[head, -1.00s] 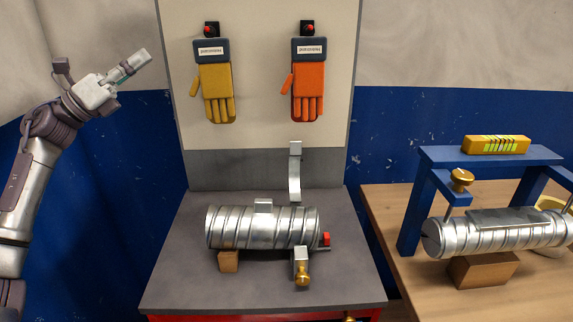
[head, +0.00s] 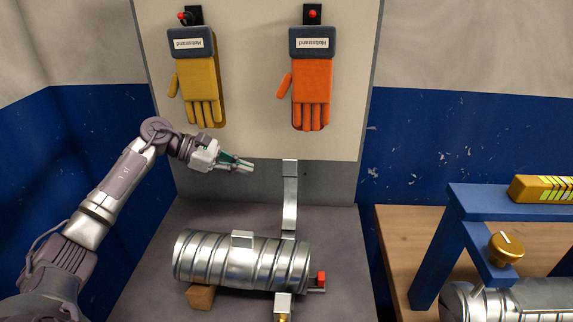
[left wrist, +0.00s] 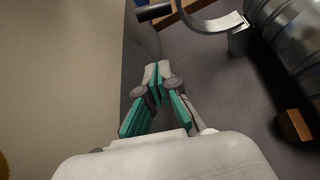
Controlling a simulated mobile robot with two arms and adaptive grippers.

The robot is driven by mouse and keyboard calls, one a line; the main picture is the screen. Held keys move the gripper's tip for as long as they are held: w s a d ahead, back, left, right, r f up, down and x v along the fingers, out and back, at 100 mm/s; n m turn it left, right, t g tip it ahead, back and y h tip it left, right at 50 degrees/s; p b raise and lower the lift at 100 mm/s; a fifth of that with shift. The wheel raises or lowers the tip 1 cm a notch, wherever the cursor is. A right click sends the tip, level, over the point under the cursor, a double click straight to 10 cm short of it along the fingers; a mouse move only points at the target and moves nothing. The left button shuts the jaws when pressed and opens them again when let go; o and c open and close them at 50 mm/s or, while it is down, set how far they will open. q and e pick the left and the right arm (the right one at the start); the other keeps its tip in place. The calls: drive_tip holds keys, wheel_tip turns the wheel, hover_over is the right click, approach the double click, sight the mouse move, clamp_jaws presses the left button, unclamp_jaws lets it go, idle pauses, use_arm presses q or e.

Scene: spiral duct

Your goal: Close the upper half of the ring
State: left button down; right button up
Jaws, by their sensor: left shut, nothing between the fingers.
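The upper half of the ring (head: 290,200) is a curved metal strip. It stands up, swung open, behind the right part of the spiral duct (head: 240,263). In the left wrist view the strip (left wrist: 212,25) arcs across the top, beside the duct (left wrist: 296,40). A metal block with a brass part (head: 283,306) sits in front of the duct, cut by the lower picture edge. My left gripper (head: 251,166) is shut and empty, left of the strip's top end and apart from it. In the wrist view its fingertips (left wrist: 158,70) are together. My right gripper is not in view.
A wooden block (head: 201,296) supports the duct on the grey table. A red piece (head: 321,280) is at its right end. Yellow (head: 200,85) and orange (head: 311,85) gloves hang on the board behind. A blue frame (head: 450,235) stands on the right-hand table.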

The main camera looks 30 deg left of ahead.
sight(291, 187)
use_arm(q)
drive_tip(key=w+d+f+p, duration=0.1)
drive_tip(key=w+d+p, duration=0.3)
drive_tip(key=d+p, duration=0.2)
drive_tip(key=shift+d+f+p, duration=0.3)
drive_tip(key=shift+d+p, duration=0.1)
drive_tip(key=shift+d, duration=0.85)
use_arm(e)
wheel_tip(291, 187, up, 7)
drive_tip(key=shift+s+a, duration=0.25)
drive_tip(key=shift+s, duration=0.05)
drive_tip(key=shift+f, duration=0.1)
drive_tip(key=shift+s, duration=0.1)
